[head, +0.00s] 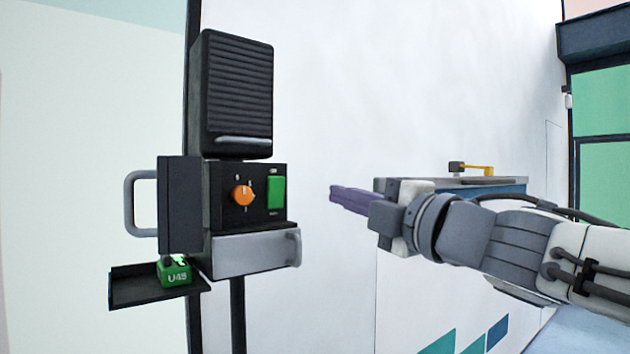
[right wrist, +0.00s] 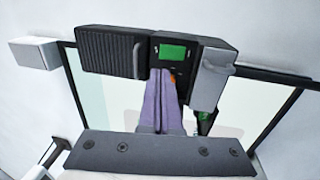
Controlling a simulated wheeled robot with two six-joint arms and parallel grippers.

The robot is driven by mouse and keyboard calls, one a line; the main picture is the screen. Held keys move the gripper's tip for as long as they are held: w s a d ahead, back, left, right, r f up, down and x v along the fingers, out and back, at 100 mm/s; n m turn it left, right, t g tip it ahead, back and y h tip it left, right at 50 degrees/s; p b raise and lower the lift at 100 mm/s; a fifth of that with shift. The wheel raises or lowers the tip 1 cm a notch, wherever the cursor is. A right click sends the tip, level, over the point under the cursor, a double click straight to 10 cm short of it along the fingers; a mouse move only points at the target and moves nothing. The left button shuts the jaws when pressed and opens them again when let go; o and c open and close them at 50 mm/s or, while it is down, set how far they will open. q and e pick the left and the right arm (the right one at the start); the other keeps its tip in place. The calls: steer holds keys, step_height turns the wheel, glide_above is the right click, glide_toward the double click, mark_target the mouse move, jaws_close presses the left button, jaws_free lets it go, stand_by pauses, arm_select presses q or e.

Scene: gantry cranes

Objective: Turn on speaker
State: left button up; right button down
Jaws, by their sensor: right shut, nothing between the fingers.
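The speaker (head: 236,95) is a black ribbed box on top of a post-mounted unit, left of centre in the head view; it also shows in the right wrist view (right wrist: 108,54). Below it a black control panel (head: 227,214) carries an orange knob (head: 243,195) and a green rocker switch (head: 276,194). The green switch also shows in the right wrist view (right wrist: 172,52). My right gripper (head: 335,194) is shut and empty, its purple fingers pointing left at the panel, apart from it in the head view. My left gripper is not in view.
A grey drawer-like box with a handle (head: 252,255) sits below the panel, and a grey handle (head: 137,204) sticks out left. A small tray (head: 130,288) holds a green U45 block (head: 174,273). A blue-sided cabinet (head: 505,188) stands behind my right arm.

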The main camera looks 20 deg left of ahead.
steer(key=p, duration=0.4)
glide_toward(279, 174)
steer(key=x, duration=0.5)
steer(key=shift+f, duration=0.15)
steer(key=shift+w+a, duration=0.15)
steer(key=shift+a, duration=0.15)
steer(key=s+d+r, duration=0.2)
steer(key=s+d, duration=0.6)
steer(key=d, duration=0.3)
steer(key=shift+s+r, duration=0.25)
